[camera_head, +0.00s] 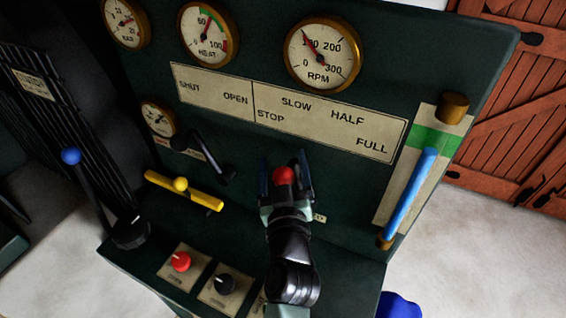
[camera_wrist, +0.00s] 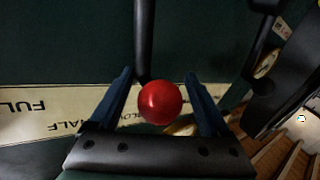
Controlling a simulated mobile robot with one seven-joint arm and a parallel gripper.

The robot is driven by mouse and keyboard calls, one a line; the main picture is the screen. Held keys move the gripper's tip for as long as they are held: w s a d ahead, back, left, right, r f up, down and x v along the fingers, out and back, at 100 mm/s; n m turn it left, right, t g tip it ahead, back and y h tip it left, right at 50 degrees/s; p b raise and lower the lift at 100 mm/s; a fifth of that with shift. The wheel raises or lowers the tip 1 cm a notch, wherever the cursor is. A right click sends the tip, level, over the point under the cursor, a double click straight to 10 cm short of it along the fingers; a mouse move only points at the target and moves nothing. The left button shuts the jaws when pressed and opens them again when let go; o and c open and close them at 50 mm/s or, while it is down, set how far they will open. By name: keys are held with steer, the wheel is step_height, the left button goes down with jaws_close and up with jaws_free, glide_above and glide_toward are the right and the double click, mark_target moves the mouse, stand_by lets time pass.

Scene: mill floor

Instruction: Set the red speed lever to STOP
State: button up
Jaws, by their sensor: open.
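The red ball knob (camera_head: 283,174) of the speed lever stands out from the dark green panel below the label plate, under the space between STOP and HALF. My gripper (camera_head: 284,162) is open, with one finger on each side of the knob. In the wrist view the red knob (camera_wrist: 160,102) sits between the two blue fingers of my gripper (camera_wrist: 158,86), with a small gap visible on each side. The dark lever shaft (camera_wrist: 145,40) runs up from the knob there. The label plate (camera_head: 330,125) reads SLOW, STOP, HALF and FULL. My gripper and arm hide the lever's shaft in the head view.
A black-handled lever (camera_head: 207,155) and a yellow bar handle (camera_head: 184,190) are left of my gripper. A blue-topped lever (camera_head: 71,156) stands farther left. A red knob (camera_head: 180,261) and a black knob (camera_head: 224,284) are on the lower ledge. A blue gauge tube (camera_head: 410,195) is on the right.

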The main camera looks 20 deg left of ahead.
jaws_close()
steer(key=shift+a, duration=0.15)
